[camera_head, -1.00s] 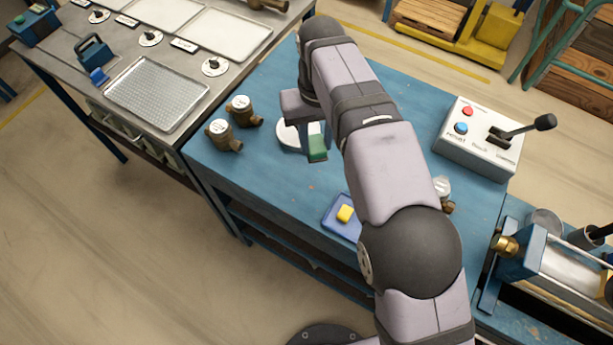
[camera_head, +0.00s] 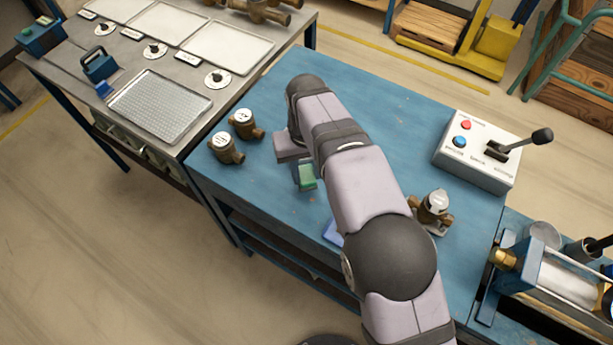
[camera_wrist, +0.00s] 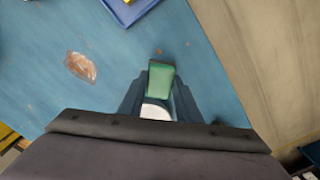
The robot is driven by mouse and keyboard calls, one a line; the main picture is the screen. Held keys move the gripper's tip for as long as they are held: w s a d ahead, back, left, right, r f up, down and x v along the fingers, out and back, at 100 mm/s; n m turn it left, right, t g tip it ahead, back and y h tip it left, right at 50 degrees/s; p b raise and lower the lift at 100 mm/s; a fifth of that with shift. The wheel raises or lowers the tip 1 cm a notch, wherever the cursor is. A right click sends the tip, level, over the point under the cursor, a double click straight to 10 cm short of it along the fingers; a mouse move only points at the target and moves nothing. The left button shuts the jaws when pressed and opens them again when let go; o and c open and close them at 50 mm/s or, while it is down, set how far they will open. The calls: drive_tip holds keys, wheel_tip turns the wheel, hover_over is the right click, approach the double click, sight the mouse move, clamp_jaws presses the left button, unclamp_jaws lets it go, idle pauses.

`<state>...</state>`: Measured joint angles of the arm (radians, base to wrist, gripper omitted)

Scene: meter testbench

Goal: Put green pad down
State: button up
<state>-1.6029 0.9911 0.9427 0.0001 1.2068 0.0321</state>
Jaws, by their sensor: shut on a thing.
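The green pad (camera_head: 307,184) is held between the fingers of my gripper (camera_head: 301,176), over the blue bench near its front edge. In the wrist view the green pad (camera_wrist: 161,78) sticks out past both dark fingers of my gripper (camera_wrist: 159,92), which are shut on it. A white rounded surface (camera_wrist: 155,112) shows between the fingers; I cannot tell what it is. I cannot tell whether the pad touches the bench. A blue tray (camera_head: 332,235) is mostly hidden behind my arm; its corner shows in the wrist view (camera_wrist: 128,10).
Two brass meters (camera_head: 226,148) stand at the bench's left edge. Another meter (camera_head: 435,208) stands right of my arm. A button box with lever (camera_head: 478,150) is at the right. A brownish patch (camera_wrist: 80,67) lies on the bench. The bench top behind my arm is clear.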

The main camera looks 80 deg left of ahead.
sight(307, 174)
drive_tip(key=shift+f+p, duration=0.7)
drive_tip(key=shift+f, duration=1.15)
drive_tip(key=shift+f, duration=0.1)
drive_tip(key=shift+f, duration=0.1)
drive_tip(key=o, duration=0.9)
wheel_tip(307, 174, up, 12)
drive_tip(key=b, duration=0.2)
drive_tip(key=shift+r+b, duration=0.25)
drive_tip(key=shift+b, duration=0.1)
